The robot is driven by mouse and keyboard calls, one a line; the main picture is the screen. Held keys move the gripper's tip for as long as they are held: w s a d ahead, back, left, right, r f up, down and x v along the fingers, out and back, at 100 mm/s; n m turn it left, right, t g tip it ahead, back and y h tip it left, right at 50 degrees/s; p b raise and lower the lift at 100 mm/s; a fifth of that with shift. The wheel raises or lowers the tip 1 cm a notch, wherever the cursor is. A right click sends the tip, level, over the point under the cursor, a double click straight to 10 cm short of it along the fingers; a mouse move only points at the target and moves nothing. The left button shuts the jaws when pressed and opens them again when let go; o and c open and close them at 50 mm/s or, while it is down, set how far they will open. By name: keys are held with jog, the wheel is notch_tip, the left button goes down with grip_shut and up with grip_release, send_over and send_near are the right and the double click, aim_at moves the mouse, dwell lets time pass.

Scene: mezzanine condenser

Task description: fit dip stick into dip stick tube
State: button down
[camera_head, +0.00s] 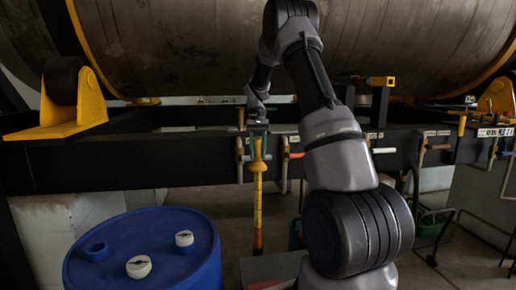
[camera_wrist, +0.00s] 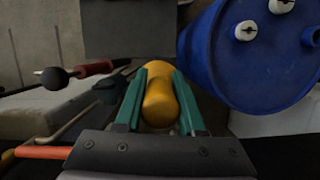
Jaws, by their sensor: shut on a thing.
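The dip stick (camera_head: 257,190) is a long yellow-orange stick with dark bands. It hangs nearly upright below my gripper (camera_head: 257,128) in the head view. In the wrist view, the teal fingers of my gripper (camera_wrist: 160,75) are shut on its rounded yellow upper end (camera_wrist: 160,102). Its lower end shows near floor level, right of the blue drum; I cannot tell whether it touches anything. I cannot single out the dip stick tube for certain; pale vertical pipes (camera_head: 240,160) stand close behind and left of the stick.
The blue drum (camera_head: 208,262) stands at lower left, with two white caps and an open hole; it also shows in the wrist view (camera_wrist: 215,75). A dark beam (camera_head: 100,165) with several lever handles runs behind, under a large metal tank (camera_head: 190,50).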

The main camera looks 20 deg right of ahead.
aim_at(258, 235)
jog(key=shift+f, duration=17.9)
jog(key=shift+c, duration=2.2)
grip_release()
jog(key=v, duration=1)
jog(key=shift+w+r, duration=0.15)
jog(key=shift+r, duration=0.2)
